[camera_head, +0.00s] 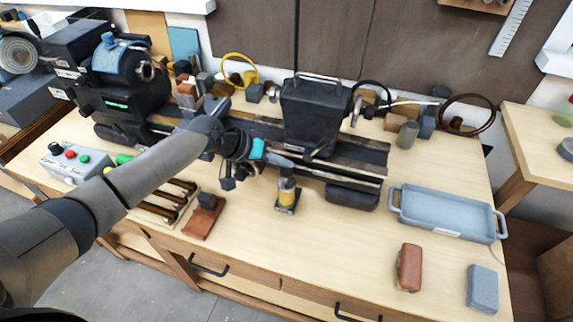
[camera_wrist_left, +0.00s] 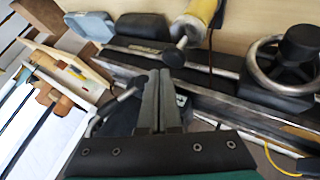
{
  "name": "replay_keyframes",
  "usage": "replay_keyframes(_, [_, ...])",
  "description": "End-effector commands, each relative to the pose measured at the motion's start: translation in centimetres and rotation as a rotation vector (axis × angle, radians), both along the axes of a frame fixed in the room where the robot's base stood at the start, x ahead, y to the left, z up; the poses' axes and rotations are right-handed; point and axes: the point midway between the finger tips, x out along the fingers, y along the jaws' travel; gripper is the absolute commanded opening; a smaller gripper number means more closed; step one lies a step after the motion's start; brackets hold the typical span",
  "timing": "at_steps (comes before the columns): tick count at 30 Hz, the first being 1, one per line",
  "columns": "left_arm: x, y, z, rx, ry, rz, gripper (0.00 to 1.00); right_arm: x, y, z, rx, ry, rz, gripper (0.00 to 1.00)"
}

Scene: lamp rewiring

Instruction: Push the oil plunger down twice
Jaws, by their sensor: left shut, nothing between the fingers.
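The oiler (camera_head: 287,192) is a small yellow cylinder with a grey top on a dark square base, upright on the bench in front of the lathe. My left gripper (camera_head: 283,161) is shut and empty, its grey fingertips just above the oiler's top. In the wrist view, the yellow oiler body (camera_wrist_left: 203,10) is at the top edge, with a grey collar and a dark round plunger knob (camera_wrist_left: 174,57) toward me. The shut left fingertips (camera_wrist_left: 159,74) appear close to that knob; I cannot tell whether they touch. My right gripper is out of view.
The dark lathe (camera_head: 310,115) stands behind the oiler. A blue-grey tray (camera_head: 445,232) is at the right. A reddish-brown block (camera_head: 409,267) and a grey block (camera_head: 482,288) lie near the front. A rack of rods (camera_head: 168,205) is at the left. The bench between oiler and front edge is clear.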

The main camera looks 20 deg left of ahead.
Motion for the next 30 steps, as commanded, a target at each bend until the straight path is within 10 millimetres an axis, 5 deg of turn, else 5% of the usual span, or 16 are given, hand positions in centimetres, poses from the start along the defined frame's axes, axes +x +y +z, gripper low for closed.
replay_keyframes(13, [0.0, 0.0, 0.6, -0.002, -0.002, 0.0, 0.0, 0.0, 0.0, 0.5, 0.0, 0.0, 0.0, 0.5])
replay_keyframes(30, [0.1, 0.0, 5.5, -0.002, -0.003, 0.001, 0.0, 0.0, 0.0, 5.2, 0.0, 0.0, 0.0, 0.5])
